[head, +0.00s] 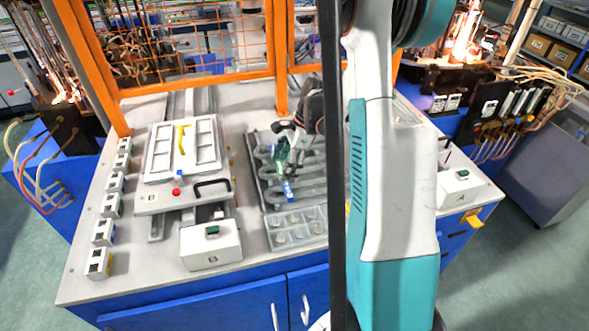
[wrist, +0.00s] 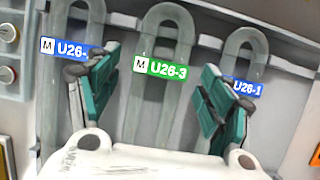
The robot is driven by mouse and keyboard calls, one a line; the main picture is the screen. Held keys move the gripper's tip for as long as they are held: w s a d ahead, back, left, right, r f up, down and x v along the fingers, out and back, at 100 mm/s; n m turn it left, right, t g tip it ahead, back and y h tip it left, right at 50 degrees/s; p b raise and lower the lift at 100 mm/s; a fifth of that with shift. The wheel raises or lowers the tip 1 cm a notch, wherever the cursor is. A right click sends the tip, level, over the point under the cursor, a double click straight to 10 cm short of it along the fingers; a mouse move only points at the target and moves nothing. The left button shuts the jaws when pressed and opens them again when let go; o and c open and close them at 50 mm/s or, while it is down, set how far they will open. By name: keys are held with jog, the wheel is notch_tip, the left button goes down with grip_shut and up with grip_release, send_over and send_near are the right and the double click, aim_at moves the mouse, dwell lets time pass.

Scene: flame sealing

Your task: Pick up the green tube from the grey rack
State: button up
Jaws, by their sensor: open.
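The tube with the green label "U26-3" (wrist: 161,67) lies in the middle of the wrist view, a clear U-shaped tube with its bend at the top. It rests on the grey rack (wrist: 108,12), which also shows in the head view (head: 260,197). My gripper (wrist: 160,70) is open, its teal fingers apart on either side of this tube, with nothing between them held. In the head view my gripper (head: 288,150) is over the rack and partly hides it. The lower part of the tube is hidden behind the gripper body.
Blue-labelled tubes lie on both sides, one left (wrist: 68,50) and "U26-1" right (wrist: 246,88), close to the fingers. In the head view a clear compartment tray (head: 297,229) adjoins the rack. A white box (head: 211,245) and a white-panelled fixture (head: 183,150) stand left.

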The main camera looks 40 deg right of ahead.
jog(key=c, duration=1.2)
jog(key=shift+o, duration=0.2)
jog(key=shift+r, duration=0.1)
